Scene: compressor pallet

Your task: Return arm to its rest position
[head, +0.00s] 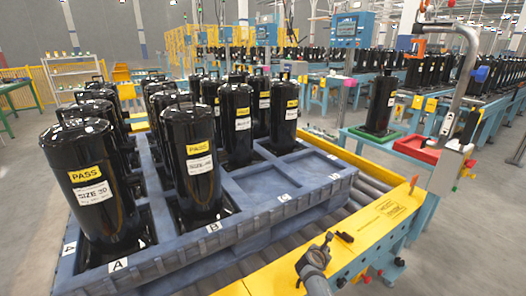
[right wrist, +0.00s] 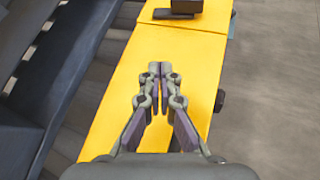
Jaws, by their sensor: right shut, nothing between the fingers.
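My right gripper (head: 322,246) is at the bottom of the head view, over the yellow rail (head: 385,215) along the conveyor's near side. In the right wrist view its fingers (right wrist: 155,72) are together and empty, pointing along the yellow rail (right wrist: 185,55). My left gripper is not in view. Black compressors (head: 90,180) with yellow PASS labels stand upright in the blue-grey pallet (head: 285,208) at the left. Some pallet compartments on the right side are empty.
A black compressor (head: 381,103) stands on a green mat on a side table at the right, near a red tray (head: 431,149) and a grey lifting post (head: 462,90). A small black item (head: 344,236) is on the rail near my gripper. Grey floor is clear at the lower right.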

